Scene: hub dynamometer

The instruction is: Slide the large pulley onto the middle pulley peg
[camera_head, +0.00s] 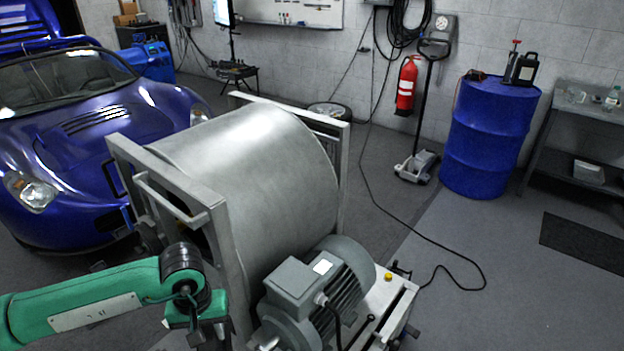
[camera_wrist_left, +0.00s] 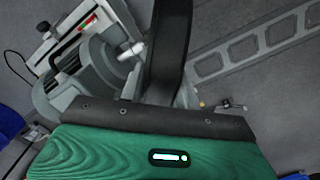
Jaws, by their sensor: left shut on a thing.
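My left gripper (camera_head: 203,325) is at the lower edge of the head view, left of the grey motor (camera_head: 318,290) and in front of the big steel drum's frame. Its fingertips are not clear there. In the left wrist view, a dark curved band (camera_wrist_left: 170,45) stands edge-on in front of the green gripper body. It appears to be the large pulley, and the gripper is shut on it. A short pale shaft (camera_wrist_left: 132,51) sticks out from the motor (camera_wrist_left: 85,72), just left of the band. I cannot tell which peg is the middle one. My right gripper is out of view.
The steel drum (camera_head: 250,170) in its metal frame (camera_head: 165,190) fills the middle. A blue car (camera_head: 80,135) stands at the left. A black cable (camera_head: 440,268) lies on the floor to the right. A blue barrel (camera_head: 488,135) is at the back right.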

